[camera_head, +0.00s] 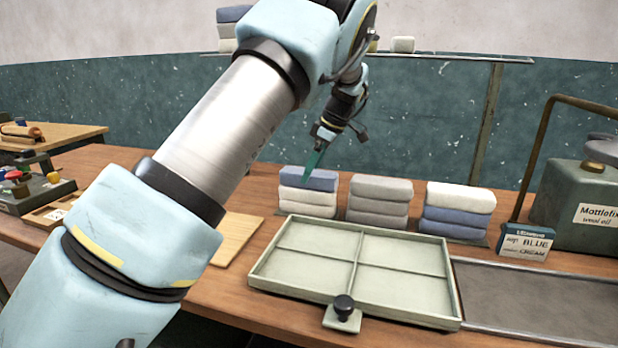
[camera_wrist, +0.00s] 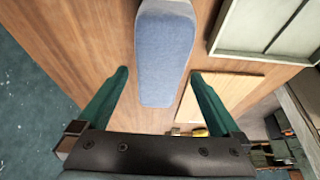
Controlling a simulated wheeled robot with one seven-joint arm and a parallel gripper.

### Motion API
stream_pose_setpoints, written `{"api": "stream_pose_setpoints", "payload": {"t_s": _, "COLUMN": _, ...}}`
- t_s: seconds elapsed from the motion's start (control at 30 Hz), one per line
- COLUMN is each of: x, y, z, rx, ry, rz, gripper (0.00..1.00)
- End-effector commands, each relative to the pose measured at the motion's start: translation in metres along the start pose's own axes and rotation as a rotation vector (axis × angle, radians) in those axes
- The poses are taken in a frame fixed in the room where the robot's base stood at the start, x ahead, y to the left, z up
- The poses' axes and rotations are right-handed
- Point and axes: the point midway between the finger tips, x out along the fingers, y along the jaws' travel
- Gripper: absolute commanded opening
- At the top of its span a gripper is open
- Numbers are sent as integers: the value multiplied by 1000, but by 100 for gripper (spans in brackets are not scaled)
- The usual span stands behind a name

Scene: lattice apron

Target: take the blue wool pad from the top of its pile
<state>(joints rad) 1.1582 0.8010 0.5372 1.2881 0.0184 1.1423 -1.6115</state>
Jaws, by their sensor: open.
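The blue wool pad (camera_head: 308,179) lies on top of the left pile, above white pads (camera_head: 307,203). In the wrist view the blue pad (camera_wrist: 165,52) extends from the top edge down between the two finger lines, apart from both fingers. My gripper (camera_head: 314,162) is over the left pile, its green finger close to the blue pad in the head view. In the wrist view my gripper (camera_wrist: 160,72) is open, with a green finger on each side of the pad. Whether a finger touches the pad is hard to tell in the head view.
A grey pile (camera_head: 379,200) stands close right of the blue-topped pile, then a pile with a white top (camera_head: 460,197) over blue pads. A divided tray (camera_head: 300,285) lies in front. A wooden board (camera_head: 236,238) is at left. A green oil can (camera_head: 580,205) stands at right.

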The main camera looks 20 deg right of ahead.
Motion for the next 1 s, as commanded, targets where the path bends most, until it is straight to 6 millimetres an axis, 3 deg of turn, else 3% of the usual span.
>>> {"api": "stream_pose_setpoints", "payload": {"t_s": 0.2, "x": 19, "y": 0, "z": 0, "rx": 0, "ry": 0, "rz": 0, "gripper": 100}}
{"api": "stream_pose_setpoints", "payload": {"t_s": 1.0, "x": 24, "y": 0, "z": 2, "rx": 0, "ry": -1, "rz": 1, "gripper": 100}}
